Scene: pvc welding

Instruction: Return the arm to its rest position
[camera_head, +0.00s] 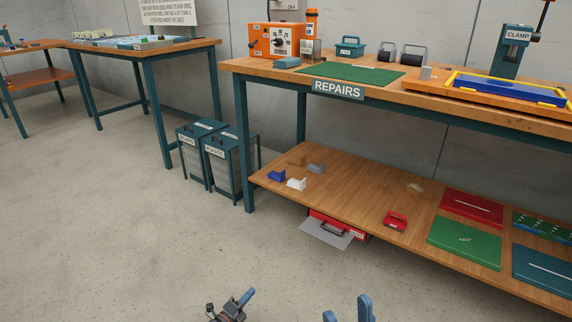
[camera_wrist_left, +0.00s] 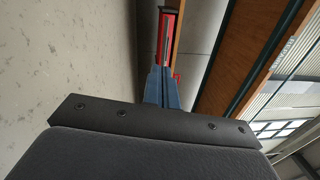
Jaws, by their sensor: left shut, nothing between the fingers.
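My left gripper (camera_head: 249,294) shows at the bottom of the head view, with its blue fingers together and nothing between them. It hangs over open floor, in front of and apart from the bench. In the left wrist view its blue fingers (camera_wrist_left: 162,76) are closed and point towards a red object (camera_wrist_left: 168,38) beyond them. My right gripper (camera_head: 348,308) is at the bottom edge of the head view, to the right of the left one. Its two blue fingers stand apart with a visible empty gap. The rest of both arms is out of the head view.
The repairs bench (camera_head: 405,90) has a lower shelf (camera_head: 345,188) with coloured blocks, a red box (camera_head: 395,221) and flat panels. A red drawer unit (camera_head: 338,226) sticks out below the shelf. Two bins (camera_head: 225,160) stand left of it. The floor (camera_head: 130,230) in front is clear.

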